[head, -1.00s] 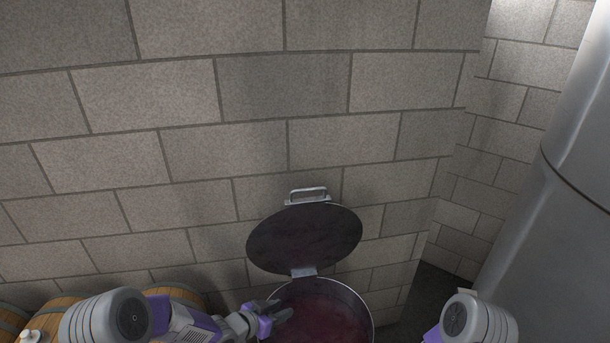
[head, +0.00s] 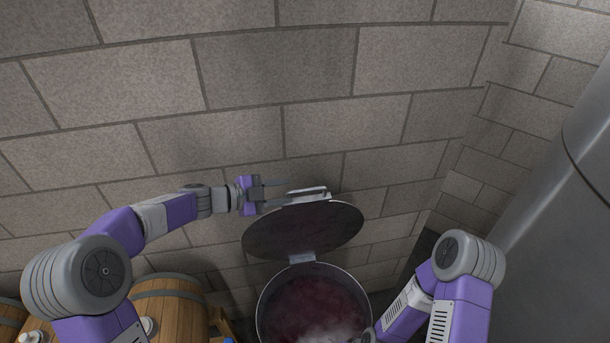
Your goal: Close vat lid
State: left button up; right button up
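The vat (head: 262,305) stands at the bottom centre with dark red liquid inside. Its round dark lid (head: 303,230) stands open, raised on a hinge at the vat's back rim. A metal handle (head: 307,192) sits on the lid's upper edge. My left gripper (head: 277,192) is just left of the handle, its two fingers apart and pointing right toward it. Nothing shows between the fingers, and whether a fingertip touches the handle I cannot tell. My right arm comes in at the lower right; its gripper is mostly cut off or hidden near the vat's front rim, at the bottom edge.
Wooden barrels (head: 168,308) stand left of the vat, below my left arm. A block wall (head: 240,75) rises close behind the lid. A large grey metal tank (head: 560,240) fills the right side.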

aim_at(298, 191)
pick_arm(q)
jog(key=x, duration=0.7)
jog(key=shift+s+d+r+p, duration=0.2)
jog(key=shift+s+p, duration=0.1)
jog(key=shift+s, duration=0.1)
jog(key=shift+f, duration=0.1)
grip_shut()
